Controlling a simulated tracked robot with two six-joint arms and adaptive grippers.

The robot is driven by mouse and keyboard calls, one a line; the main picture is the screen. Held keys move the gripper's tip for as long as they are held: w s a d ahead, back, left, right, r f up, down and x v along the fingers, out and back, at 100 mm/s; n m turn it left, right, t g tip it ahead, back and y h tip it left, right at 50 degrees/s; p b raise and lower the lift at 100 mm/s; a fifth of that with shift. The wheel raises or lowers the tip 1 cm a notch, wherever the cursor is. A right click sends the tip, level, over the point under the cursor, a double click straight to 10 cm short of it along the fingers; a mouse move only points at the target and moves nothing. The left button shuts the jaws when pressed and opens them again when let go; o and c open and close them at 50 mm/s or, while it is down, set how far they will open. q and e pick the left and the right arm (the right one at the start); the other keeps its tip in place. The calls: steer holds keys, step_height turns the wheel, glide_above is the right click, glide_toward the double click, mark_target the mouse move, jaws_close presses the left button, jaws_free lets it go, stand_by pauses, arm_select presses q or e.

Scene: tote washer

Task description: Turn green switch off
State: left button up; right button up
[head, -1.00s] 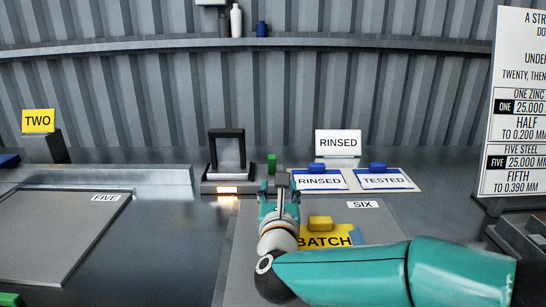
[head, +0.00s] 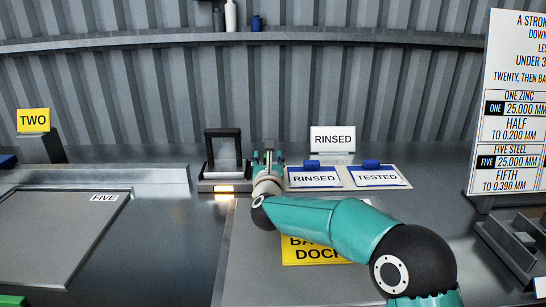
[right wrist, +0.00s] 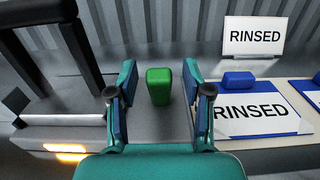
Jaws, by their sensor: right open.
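A green block-shaped switch (right wrist: 159,86) stands upright on the grey surface in the right wrist view. My right gripper (right wrist: 159,104) is open, with one finger on each side of the green switch and a visible gap to both. In the head view my right gripper (head: 268,163) reaches the back of the bench, just right of a black-framed device (head: 223,136), and hides the green switch. An orange light (head: 223,188) glows on the front of that device's base. My left gripper is not in view.
Two cards with blue blocks, RINSED (head: 314,179) and TESTED (head: 377,177), lie right of my gripper. A RINSED sign (head: 332,139) stands behind them. A yellow card (head: 300,252) lies partly under my arm. A panel marked FIVE (head: 60,235) is at left.

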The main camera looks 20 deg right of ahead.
jaws_close()
stand_by(0.3)
